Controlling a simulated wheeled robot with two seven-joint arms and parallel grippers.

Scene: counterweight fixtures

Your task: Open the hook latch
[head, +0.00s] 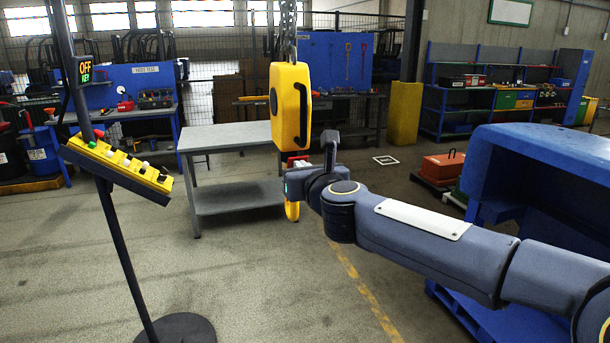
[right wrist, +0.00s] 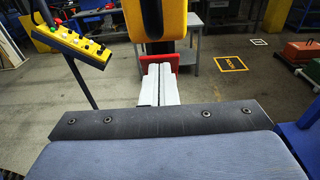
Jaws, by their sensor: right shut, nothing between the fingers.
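A yellow hoist block (head: 291,100) with a black side handle hangs from a chain (head: 289,30) in the middle of the head view. Below it shows the lower end of a yellow hook (head: 292,211), partly hidden by my right wrist. A small red part (right wrist: 148,60), perhaps the latch, lies just beyond my fingertips in the right wrist view, under the yellow and black body (right wrist: 173,18). My right gripper (right wrist: 159,72) is shut and empty, its white fingers together and pointing at the red part. Whether they touch it I cannot tell. My left gripper is not in view.
A yellow control panel (head: 118,168) on a black stand is at the left, under a lit OFF KEY sign (head: 85,71). A grey table (head: 222,137) stands behind the hook. A large blue container (head: 545,165) is at the right. The floor in front is clear.

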